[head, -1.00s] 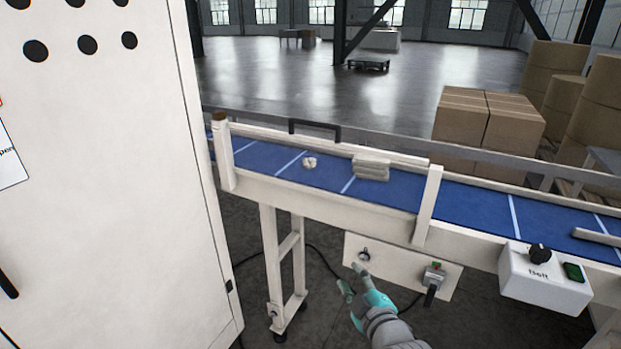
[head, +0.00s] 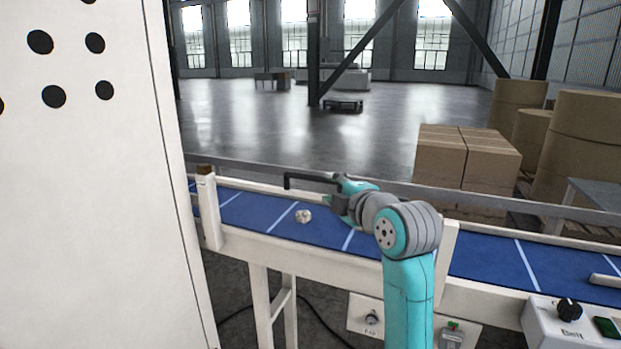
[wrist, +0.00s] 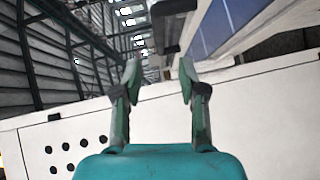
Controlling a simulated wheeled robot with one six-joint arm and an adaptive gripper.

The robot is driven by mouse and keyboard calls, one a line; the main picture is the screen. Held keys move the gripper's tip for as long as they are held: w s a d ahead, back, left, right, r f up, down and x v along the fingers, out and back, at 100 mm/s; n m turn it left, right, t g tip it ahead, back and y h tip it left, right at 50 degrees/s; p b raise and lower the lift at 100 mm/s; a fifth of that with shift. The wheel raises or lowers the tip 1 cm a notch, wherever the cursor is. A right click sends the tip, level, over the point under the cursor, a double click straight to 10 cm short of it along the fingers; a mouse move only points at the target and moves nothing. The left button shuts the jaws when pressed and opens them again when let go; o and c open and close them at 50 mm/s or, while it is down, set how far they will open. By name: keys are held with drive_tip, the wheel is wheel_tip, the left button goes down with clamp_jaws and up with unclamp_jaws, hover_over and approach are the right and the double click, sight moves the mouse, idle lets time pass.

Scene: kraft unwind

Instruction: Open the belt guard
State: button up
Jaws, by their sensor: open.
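The black handle (head: 312,181) stands on the white rail (head: 258,190) along the far side of the blue belt; this rail appears to be the belt guard. My gripper (head: 337,194) is over the belt, close to the right end of the handle. I cannot tell whether it touches. In the wrist view my gripper (wrist: 158,78) is open, with nothing between its fingertips. A dark grey bar (wrist: 173,8), probably the handle, lies ahead of the fingers.
A small white item (head: 303,216) lies on the blue belt (head: 260,212). A white cabinet (head: 85,200) stands close on the left. The belt control box (head: 570,322) is at the lower right. Cartons (head: 467,160) stand behind the conveyor.

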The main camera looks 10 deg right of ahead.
sight(314, 180)
drive_tip(key=x, duration=1)
drive_tip(key=shift+w, duration=0.25)
clamp_jaws()
